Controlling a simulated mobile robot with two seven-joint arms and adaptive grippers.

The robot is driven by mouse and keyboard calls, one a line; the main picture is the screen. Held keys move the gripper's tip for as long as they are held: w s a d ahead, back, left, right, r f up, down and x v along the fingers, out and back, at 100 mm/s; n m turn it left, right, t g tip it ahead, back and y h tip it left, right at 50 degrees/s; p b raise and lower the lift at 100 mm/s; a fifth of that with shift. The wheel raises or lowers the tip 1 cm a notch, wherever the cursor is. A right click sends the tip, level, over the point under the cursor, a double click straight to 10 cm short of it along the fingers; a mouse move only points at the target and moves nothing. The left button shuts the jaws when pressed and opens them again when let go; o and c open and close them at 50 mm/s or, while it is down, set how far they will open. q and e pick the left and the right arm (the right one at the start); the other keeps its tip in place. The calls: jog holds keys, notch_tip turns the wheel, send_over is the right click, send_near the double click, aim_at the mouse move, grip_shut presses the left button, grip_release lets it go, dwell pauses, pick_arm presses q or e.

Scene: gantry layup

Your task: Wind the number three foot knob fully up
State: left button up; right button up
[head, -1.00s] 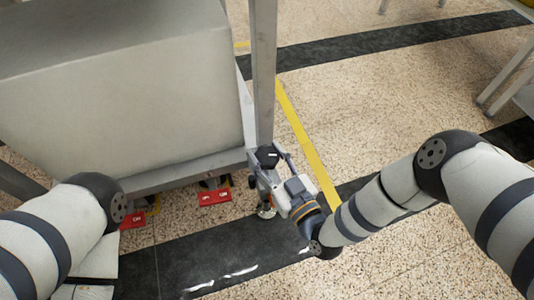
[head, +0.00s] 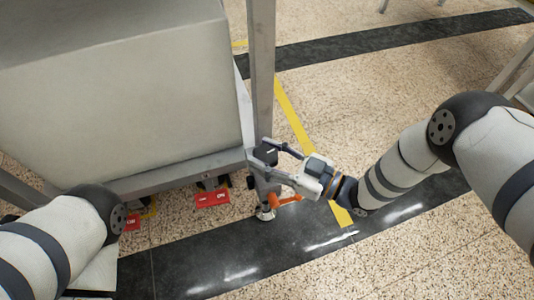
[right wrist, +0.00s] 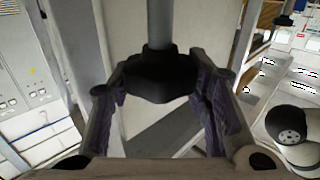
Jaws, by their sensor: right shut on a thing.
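A black lobed foot knob (head: 265,154) sits at the near right corner of the grey gantry frame, beside the upright post. My right gripper (head: 266,160) reaches it from the right with its fingers on either side. In the right wrist view the knob (right wrist: 162,76) is between the dark finger pads, with a grey rod running up from it. The gripper is shut on it. Below the knob, a round metal foot (head: 265,213) is at the dark floor band. I cannot read a number on this knob. My left gripper is out of view.
An orange piece (head: 286,198) sticks out beside the foot. Red tags (head: 212,198) hang under the frame to the left. The upright post (head: 262,75) rises directly behind the knob. Open speckled floor with a yellow line (head: 290,110) lies to the right.

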dwell(0.3)
jog(key=o, duration=1.2)
jog(key=shift+a, duration=0.1)
jog(key=v, duration=1.2)
